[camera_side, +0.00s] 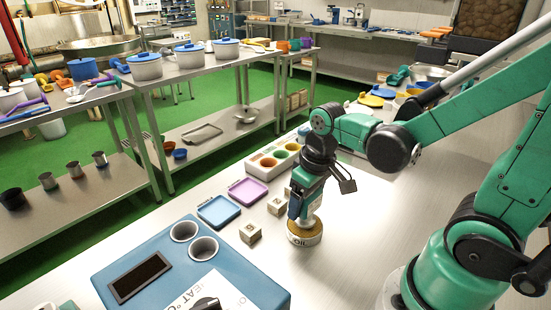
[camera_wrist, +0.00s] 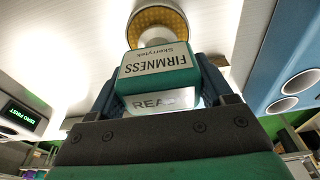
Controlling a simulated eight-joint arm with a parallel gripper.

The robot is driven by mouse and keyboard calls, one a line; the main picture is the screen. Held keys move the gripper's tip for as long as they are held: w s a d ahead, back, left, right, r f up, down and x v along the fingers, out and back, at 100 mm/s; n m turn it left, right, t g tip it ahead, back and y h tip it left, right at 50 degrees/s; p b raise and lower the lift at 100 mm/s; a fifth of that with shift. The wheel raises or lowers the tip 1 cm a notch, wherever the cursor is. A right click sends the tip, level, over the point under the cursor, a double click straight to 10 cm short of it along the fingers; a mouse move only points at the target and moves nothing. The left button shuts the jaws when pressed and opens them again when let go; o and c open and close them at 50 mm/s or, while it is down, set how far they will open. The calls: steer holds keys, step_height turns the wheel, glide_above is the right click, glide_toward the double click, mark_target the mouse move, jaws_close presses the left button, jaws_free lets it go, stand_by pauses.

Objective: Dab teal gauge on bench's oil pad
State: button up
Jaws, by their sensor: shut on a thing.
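The teal gauge (camera_wrist: 158,75), labelled FIRMNESS, is held between the fingers of my gripper (camera_wrist: 160,92) in the wrist view. In the side view, the gauge (camera_side: 310,190) is upright, with its pale foot pointing down. My gripper (camera_side: 303,194) is shut on its body. The oil pad (camera_side: 304,238) is a low round tin marked OIL on the bench, directly under the gauge. Its yellow top (camera_wrist: 157,14) shows around the foot in the wrist view. The foot is at the pad's top; I cannot tell for sure whether it is pressing.
A blue unit (camera_side: 170,270) with two round wells stands at the front left. Small wooden cubes (camera_side: 250,233), a blue tray (camera_side: 217,211) and a purple tray (camera_side: 247,190) lie left of the pad. A white holder with coloured cups (camera_side: 268,164) is behind. Bench right of the pad is clear.

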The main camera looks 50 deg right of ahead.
steer(key=shift+f, duration=0.45)
stand_by(1.2)
steer(key=shift+r, duration=3)
